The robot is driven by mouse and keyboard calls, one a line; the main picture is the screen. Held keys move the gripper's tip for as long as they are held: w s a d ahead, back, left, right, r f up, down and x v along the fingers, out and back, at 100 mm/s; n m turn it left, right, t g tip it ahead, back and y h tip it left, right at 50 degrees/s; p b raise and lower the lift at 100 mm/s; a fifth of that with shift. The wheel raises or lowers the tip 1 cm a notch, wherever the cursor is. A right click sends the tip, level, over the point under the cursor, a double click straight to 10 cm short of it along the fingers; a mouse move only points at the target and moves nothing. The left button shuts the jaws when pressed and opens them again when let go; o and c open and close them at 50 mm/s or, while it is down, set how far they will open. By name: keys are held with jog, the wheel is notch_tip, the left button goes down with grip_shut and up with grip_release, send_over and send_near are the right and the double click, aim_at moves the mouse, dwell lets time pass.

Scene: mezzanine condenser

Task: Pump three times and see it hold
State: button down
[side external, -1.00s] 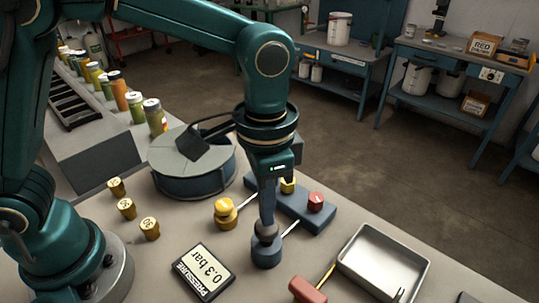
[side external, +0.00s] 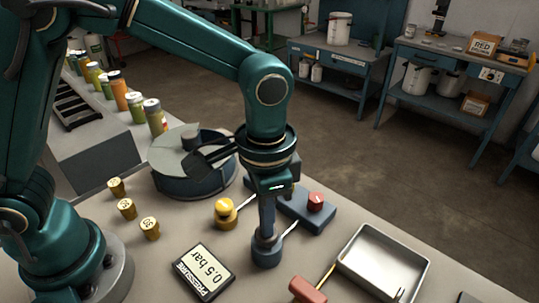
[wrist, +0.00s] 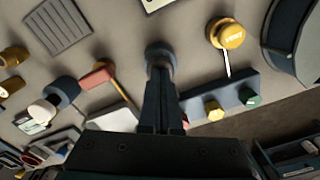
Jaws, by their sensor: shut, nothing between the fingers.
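The dark blue-grey pump (side external: 266,254) stands upright on the bench, joined by a thin pale rod to the blue block. My gripper (side external: 267,236) is shut and empty, pointing down, its tips pressing on the pump's top; the pump's knob is mostly hidden. In the wrist view, the pump (wrist: 160,56) lies just beyond the fingertips (wrist: 160,70). A yellow mushroom button (side external: 225,211), marked with a word in the wrist view (wrist: 228,34), stands left of the pump. The blue valve block (side external: 310,220) carries a red knob (side external: 316,200).
A round drum (side external: 190,182) with a raised, tilted lid part stands behind the pump. Three brass weights (side external: 127,208) stand at left. A metal tray (side external: 384,262) and a red-handled tool (side external: 307,290) lie at right. Jars (side external: 155,116) line the back left.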

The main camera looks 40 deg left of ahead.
jog(key=shift+f, duration=0.25)
jog(key=shift+r, duration=2.9)
notch_tip(320, 180, up, 4)
jog(key=shift+f, duration=3)
jog(key=shift+f, duration=0.15)
